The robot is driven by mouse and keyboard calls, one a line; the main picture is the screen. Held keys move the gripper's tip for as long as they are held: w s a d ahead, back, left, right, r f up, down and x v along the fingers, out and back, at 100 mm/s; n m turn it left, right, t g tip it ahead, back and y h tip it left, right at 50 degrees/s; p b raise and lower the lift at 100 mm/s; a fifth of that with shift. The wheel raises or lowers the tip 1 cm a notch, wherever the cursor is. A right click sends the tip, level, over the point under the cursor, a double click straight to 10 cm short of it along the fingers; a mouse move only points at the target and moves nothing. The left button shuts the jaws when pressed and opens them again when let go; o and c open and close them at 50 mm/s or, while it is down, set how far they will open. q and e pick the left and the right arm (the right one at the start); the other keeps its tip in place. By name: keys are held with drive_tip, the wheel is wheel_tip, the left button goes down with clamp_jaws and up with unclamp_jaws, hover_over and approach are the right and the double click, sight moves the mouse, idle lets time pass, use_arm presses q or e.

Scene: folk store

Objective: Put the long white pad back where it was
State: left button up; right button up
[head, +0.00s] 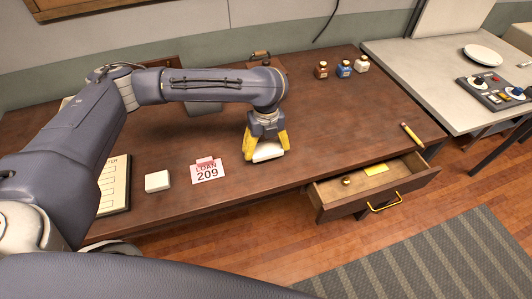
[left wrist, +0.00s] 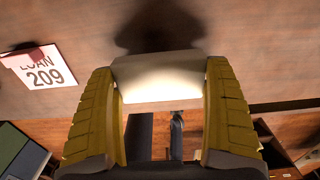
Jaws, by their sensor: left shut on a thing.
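The long white pad (head: 268,152) is between the yellow fingers of my left gripper (head: 265,148), near the front edge of the desk. In the left wrist view, my left gripper (left wrist: 162,110) is shut on the white pad (left wrist: 158,75), with a finger on each side of it. A dark shadow lies on the desk beyond the pad. I cannot tell how far the pad is above the desk. My right gripper is not in view.
A loan card reading 209 (head: 208,171) and a small white block (head: 157,181) lie left of the gripper. An open drawer (head: 345,203) juts from the desk's front, holding a yellow card (head: 376,169). Small bottles (head: 344,68) stand at the back. A yellow stick (head: 411,134) lies at right.

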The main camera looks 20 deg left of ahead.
sight(266, 154)
use_arm(q)
drive_tip(key=shift+f, duration=1.4)
drive_tip(key=shift+f, duration=0.2)
drive_tip(key=o, duration=0.9)
drive_tip(key=shift+r, duration=0.15)
wheel_tip(266, 154, up, 12)
drive_tip(key=shift+r, duration=0.1)
